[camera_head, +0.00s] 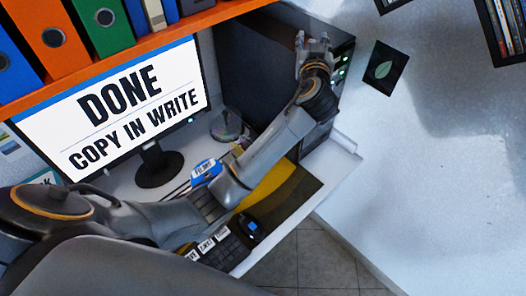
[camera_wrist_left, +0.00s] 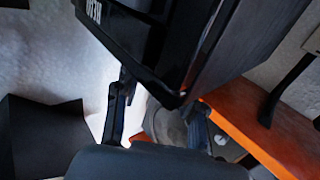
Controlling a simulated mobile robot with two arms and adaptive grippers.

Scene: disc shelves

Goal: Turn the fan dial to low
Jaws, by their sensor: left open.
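A large dark computer tower (camera_head: 255,62) stands to the right of the monitor, with small green lights (camera_head: 342,65) along its front edge. I cannot make out a fan dial or its setting; it may be hidden or too small. My left gripper (camera_head: 314,42) is open and empty beside the tower's upper front edge, its fingers pointing up in the head view. In the left wrist view, my open fingers (camera_wrist_left: 158,95) lie just below a corner of the black tower (camera_wrist_left: 165,45); I cannot tell whether they touch it. My right gripper is not in view.
An orange shelf (camera_head: 130,48) with coloured binders runs above the monitor (camera_head: 115,105), which reads "DONE COPY IN WRITE". My left arm crosses above the white desk (camera_head: 345,155), a blue box (camera_head: 206,171) and a keyboard. A dark leaf picture (camera_head: 385,68) hangs right of the tower.

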